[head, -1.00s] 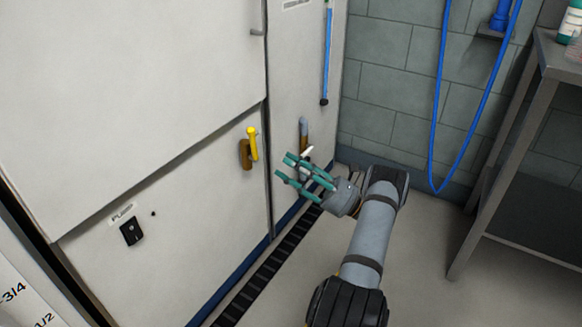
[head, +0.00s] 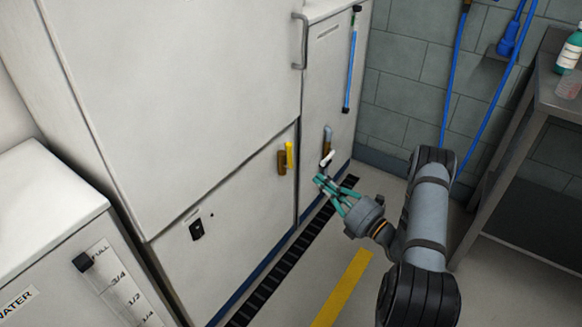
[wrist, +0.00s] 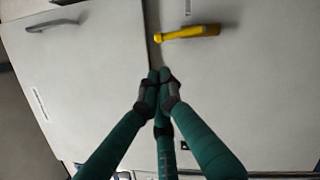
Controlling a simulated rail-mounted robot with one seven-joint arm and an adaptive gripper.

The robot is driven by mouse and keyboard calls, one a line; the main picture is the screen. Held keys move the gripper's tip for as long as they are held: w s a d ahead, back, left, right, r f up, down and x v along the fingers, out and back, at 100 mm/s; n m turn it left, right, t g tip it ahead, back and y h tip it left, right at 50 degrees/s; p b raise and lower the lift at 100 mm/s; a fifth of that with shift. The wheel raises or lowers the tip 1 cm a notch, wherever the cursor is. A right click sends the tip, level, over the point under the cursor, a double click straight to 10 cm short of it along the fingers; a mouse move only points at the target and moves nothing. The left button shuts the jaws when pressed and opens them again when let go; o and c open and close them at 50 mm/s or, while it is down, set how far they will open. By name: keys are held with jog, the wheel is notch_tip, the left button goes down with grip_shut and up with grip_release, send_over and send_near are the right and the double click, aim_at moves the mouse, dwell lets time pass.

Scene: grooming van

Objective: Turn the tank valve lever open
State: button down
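A yellow lever (head: 289,155) on a brass valve body (head: 281,163) stands roughly upright on the lower white panel. In the wrist view the yellow lever (wrist: 187,32) lies across the picture, beyond my fingertips and apart from them. A second, white lever (head: 327,159) sits below a grey pipe stub on the narrow panel to the right. I cannot tell from labels which lever is the tank valve's. My gripper (head: 320,181) has teal fingers, with their tips drawn together just below the white lever. In the wrist view the gripper (wrist: 160,76) looks shut with nothing visible between its tips.
A white water tank with a level gauge (head: 118,285) stands at the left. A black switch (head: 196,229) is on the lower panel. A dark floor grate (head: 270,280) runs along the cabinet. A metal table (head: 545,90) and blue hose (head: 491,100) are at the right. Open floor lies in front.

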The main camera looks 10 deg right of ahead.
notch_tip(320, 180, down, 2)
jog(key=f+m, duration=0.1)
jog(key=m, duration=0.2)
jog(key=m+g+b, duration=0.1)
jog(key=m+b, duration=0.1)
jog(key=m, duration=0.1)
send_near(288, 156)
jog(key=w+a, duration=0.4)
jog(key=a, duration=0.1)
jog(key=shift+w+d, duration=0.25)
jog(key=shift+w+d+r+p, duration=0.15)
jog(key=shift+w+d+p, duration=0.2)
jog(key=shift+w, duration=0.3)
